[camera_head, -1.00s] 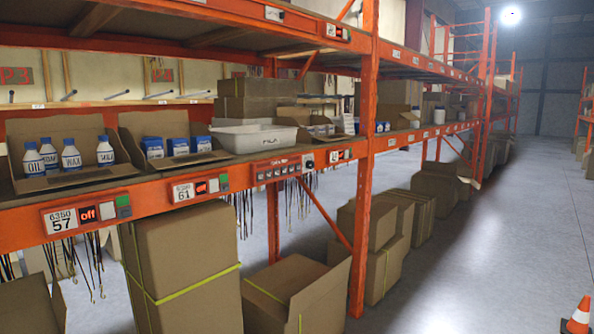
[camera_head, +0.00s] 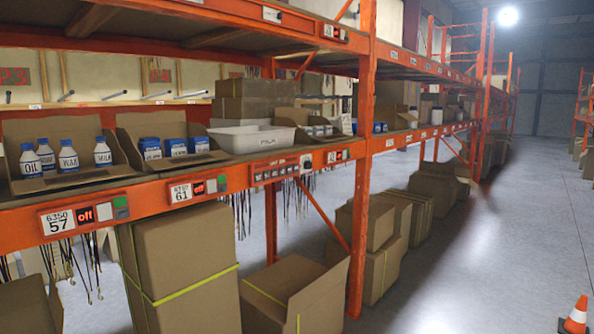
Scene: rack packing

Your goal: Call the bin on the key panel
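A key panel (camera_head: 283,171) with a row of small dark keys is fixed to the orange shelf beam, left of the upright post. A round dark knob or button (camera_head: 306,161) sits at its right end. A white bin (camera_head: 249,138) stands on the shelf above the panel. Neither of my grippers is in view.
Open cartons hold white-and-blue bottles (camera_head: 69,157) and blue boxes (camera_head: 174,148). Large cardboard boxes (camera_head: 185,265) stand on the floor under the beam. The aisle floor (camera_head: 480,260) at right is clear except for an orange cone (camera_head: 577,314).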

